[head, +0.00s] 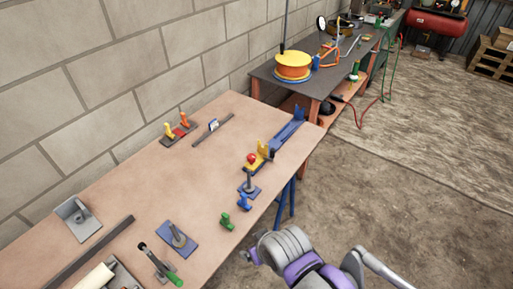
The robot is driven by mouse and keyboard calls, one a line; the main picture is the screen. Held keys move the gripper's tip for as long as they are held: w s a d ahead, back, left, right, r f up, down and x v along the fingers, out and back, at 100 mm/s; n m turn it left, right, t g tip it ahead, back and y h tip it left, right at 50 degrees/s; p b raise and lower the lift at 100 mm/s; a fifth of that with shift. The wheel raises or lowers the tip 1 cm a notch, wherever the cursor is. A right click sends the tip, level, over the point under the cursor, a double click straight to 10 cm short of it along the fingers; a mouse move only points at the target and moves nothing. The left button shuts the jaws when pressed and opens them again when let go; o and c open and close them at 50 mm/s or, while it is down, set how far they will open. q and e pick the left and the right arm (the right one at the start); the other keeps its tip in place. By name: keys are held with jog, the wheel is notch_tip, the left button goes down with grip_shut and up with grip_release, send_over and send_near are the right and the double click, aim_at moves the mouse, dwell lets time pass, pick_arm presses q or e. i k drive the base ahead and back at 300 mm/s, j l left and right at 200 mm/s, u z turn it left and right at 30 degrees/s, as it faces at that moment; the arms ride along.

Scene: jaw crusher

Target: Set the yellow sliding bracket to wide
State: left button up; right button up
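The yellow sliding bracket (263,149) stands on a blue rail (289,131) near the right end of the wooden workbench. A red ball-shaped knob (251,158) shows beside it, at the left end of the yellow part. My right arm, grey and purple, comes in from the lower right, in front of the bench edge and apart from the bracket. My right gripper (249,256) is only partly visible at the arm's left end, and its fingers are not clear. My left gripper is not in view.
A second bench with an orange reel (293,67) stands behind. The bench middle is clear.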

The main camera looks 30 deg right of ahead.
aim_at(262, 153)
jog(key=i+l, duration=0.2)
jog(key=l, duration=0.15)
jog(key=i+l, duration=0.2)
jog(key=l, duration=0.15)
jog(key=i+l, duration=0.2)
jog(key=l, duration=0.15)
